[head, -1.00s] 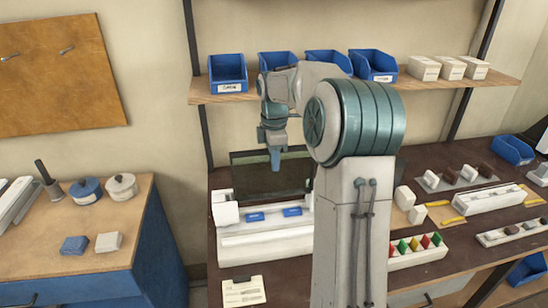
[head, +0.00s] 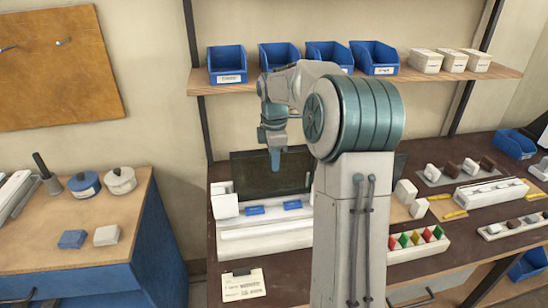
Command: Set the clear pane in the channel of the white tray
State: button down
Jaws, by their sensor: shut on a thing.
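The clear pane (head: 252,177) is a dark-looking see-through sheet with a thin frame. It stands upright over the back of the white tray (head: 262,236), behind two blue clips (head: 255,210) on the tray. My gripper (head: 275,163) points down and is shut on the pane's upper edge, near the middle. The pane's lower edge is hidden behind the tray's parts, so I cannot tell whether it sits in the channel. My own arm hides the tray's right end.
A white block (head: 225,205) stands at the tray's left end. A paper card (head: 243,285) lies in front. Right of my arm are a rack of coloured pieces (head: 418,241) and white blocks (head: 406,192). Blue bins (head: 227,64) line the shelf above.

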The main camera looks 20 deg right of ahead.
jog(key=shift+f, duration=0.25)
jog(key=shift+f+b, duration=0.55)
jog(key=shift+f, duration=0.15)
jog(key=shift+f+b, duration=0.85)
jog(key=shift+f, duration=0.6)
jog(key=c, duration=1.2)
grip_release()
jog(key=shift+o, duration=0.2)
jog(key=shift+r+p, duration=3.4)
jog(key=shift+r, duration=0.6)
